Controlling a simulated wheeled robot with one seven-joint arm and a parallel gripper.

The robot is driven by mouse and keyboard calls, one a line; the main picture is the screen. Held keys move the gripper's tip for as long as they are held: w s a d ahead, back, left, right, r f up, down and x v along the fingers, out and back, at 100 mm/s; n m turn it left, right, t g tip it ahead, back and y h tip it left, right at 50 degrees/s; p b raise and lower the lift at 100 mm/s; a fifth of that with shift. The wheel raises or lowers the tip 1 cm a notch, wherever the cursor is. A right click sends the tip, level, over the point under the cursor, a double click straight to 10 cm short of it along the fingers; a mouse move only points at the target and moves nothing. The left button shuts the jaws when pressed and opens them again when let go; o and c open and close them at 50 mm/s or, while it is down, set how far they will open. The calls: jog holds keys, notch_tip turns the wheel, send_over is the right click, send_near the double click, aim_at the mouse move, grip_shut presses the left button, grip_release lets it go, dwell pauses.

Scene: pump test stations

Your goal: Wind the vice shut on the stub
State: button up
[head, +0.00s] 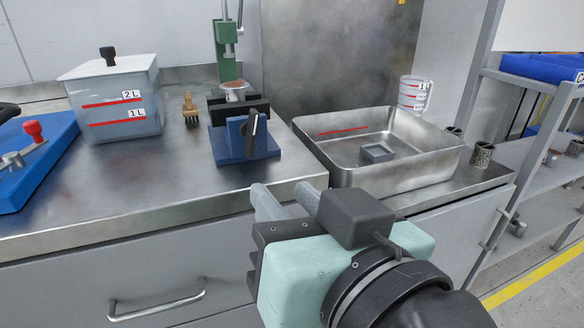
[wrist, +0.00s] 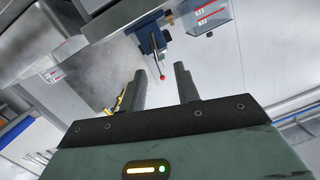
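The vice (head: 243,144) stands on the steel worktop, with a blue body, dark jaws and a lever handle on its front. It also shows small beyond my fingertips in the wrist view (wrist: 152,42), where the handle (wrist: 157,62) ends in a red knob. A pale piece (head: 235,87) shows just above the jaws, below a green column; I cannot tell if it is the stub or whether the jaws touch it. My gripper (head: 284,203) is open and empty, in front of the worktop edge, lower right of the vice and apart from it.
A clear lidded tank (head: 115,105) and a brush (head: 190,110) stand left of the vice. A blue board with a red knob (head: 33,130) is far left. A steel basin (head: 400,178) is on the right. The worktop in front of the vice is clear.

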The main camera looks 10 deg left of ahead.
jog(key=t+b, duration=0.1)
jog(key=t, duration=0.1)
jog(key=m+p, duration=0.1)
jog(key=p, duration=0.2)
send_near(254, 133)
jog(key=x, duration=0.9)
jog(key=shift+w+a, duration=0.15)
jog(key=shift+w, duration=0.1)
jog(key=shift+b, duration=0.35)
grip_shut()
